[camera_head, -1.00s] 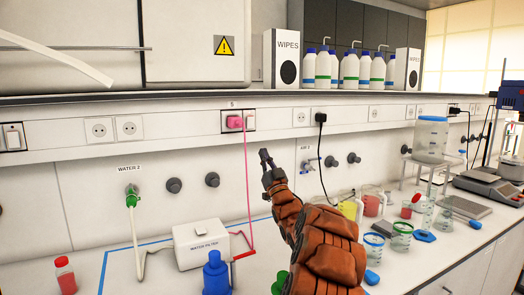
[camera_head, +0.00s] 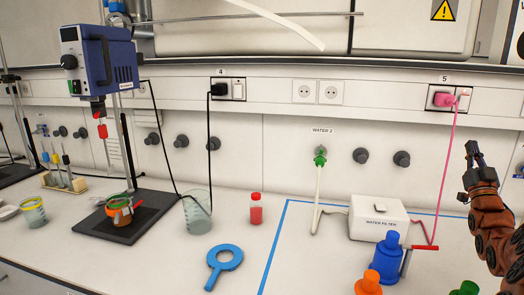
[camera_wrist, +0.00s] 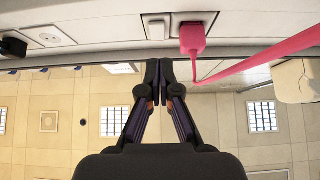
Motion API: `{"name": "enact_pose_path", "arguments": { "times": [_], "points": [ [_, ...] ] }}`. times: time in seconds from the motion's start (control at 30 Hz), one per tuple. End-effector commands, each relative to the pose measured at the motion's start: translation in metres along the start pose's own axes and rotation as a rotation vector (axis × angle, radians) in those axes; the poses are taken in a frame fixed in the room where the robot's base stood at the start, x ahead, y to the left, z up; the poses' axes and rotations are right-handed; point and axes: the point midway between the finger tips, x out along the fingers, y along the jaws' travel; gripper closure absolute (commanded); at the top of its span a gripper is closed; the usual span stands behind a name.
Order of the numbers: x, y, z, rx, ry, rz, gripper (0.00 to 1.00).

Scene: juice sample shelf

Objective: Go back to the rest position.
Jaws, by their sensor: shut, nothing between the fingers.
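My gripper (camera_head: 473,148) is at the right side of the head view, raised in front of the wall, with its fingers pointing up and together. In the wrist view my gripper (camera_wrist: 165,68) shows with both fingertips closed against each other and nothing between them. The orange-brown arm below it runs out of the right edge of the head view. A pink plug (camera_head: 443,99) in socket 5 is up and to the left of the gripper; it also shows in the wrist view (camera_wrist: 193,38), just beyond the fingertips.
A pink cable (camera_head: 447,165) hangs just left of my gripper. A stirrer (camera_head: 105,60) and beaker (camera_head: 197,212) are at left.

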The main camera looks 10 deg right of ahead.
Motion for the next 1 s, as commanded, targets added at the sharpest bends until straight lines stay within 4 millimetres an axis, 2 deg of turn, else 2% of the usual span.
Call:
{"name": "enact_pose_path", "arguments": {
  "times": [0.13,0.27,0.47,0.67,0.8,1.0],
  "points": [
    [0.013,-0.039,0.011,0.029,-0.111,-0.006,1.00],
    [0.017,-0.083,0.027,0.056,-0.261,-0.013,1.00],
    [0.002,-0.153,0.048,0.081,-0.503,-0.037,1.00],
    [-0.035,-0.219,0.060,0.082,-0.746,-0.074,1.00],
    [-0.073,-0.259,0.061,0.074,-0.914,-0.103,1.00],
    [-0.138,-0.305,0.053,0.041,-1.146,-0.149,1.00]
  ]
}}
